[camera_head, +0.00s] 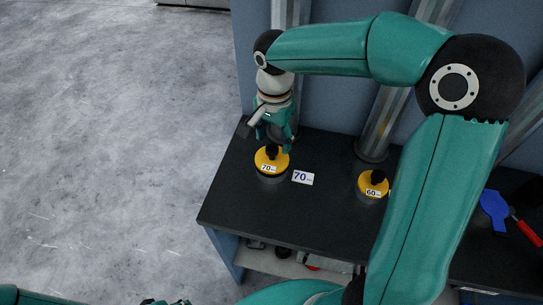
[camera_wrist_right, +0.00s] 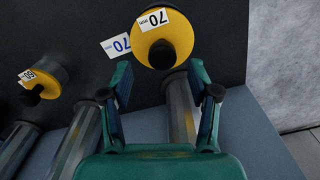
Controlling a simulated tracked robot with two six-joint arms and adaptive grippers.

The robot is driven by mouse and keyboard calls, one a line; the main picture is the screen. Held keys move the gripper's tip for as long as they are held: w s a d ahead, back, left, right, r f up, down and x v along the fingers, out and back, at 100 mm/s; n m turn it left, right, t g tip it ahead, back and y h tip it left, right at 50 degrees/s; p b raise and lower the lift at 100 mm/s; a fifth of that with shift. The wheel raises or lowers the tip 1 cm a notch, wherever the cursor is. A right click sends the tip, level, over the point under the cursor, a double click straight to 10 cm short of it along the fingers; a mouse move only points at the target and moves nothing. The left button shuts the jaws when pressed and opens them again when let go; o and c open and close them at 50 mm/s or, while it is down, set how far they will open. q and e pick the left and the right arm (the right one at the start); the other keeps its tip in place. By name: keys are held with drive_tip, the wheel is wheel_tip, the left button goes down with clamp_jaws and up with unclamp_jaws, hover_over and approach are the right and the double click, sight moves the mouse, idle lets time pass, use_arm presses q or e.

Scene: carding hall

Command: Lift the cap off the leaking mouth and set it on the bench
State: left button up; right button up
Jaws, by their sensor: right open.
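A yellow cap with a black knob and a "70" label (camera_head: 261,161) sits on a dark round base near the bench's left end. It also shows in the right wrist view (camera_wrist_right: 176,36). A second yellow cap, labelled "60" (camera_head: 377,182), sits farther right; it is also in the right wrist view (camera_wrist_right: 55,76). I see no leak at either. My right gripper (camera_head: 273,138) is open and empty, just above and behind the "70" cap's knob. Its fingers (camera_wrist_right: 163,88) are spread apart, short of the knob. My left gripper is at most a cut-off sliver (camera_head: 166,302); its jaws cannot be read.
The dark bench (camera_head: 310,218) has clear room between and in front of the caps. A white "70" card (camera_head: 303,177) lies beside the left cap. Metal pipes (camera_head: 382,124) rise behind. A blue tool (camera_head: 493,207) and a red-handled tool (camera_head: 528,233) lie at right.

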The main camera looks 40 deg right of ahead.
sight(272, 147)
drive_tip(key=shift+w+f+p, duration=0.2)
drive_tip(key=shift+f+p, duration=0.2)
drive_tip(key=shift+f, duration=1.9)
clamp_jaws()
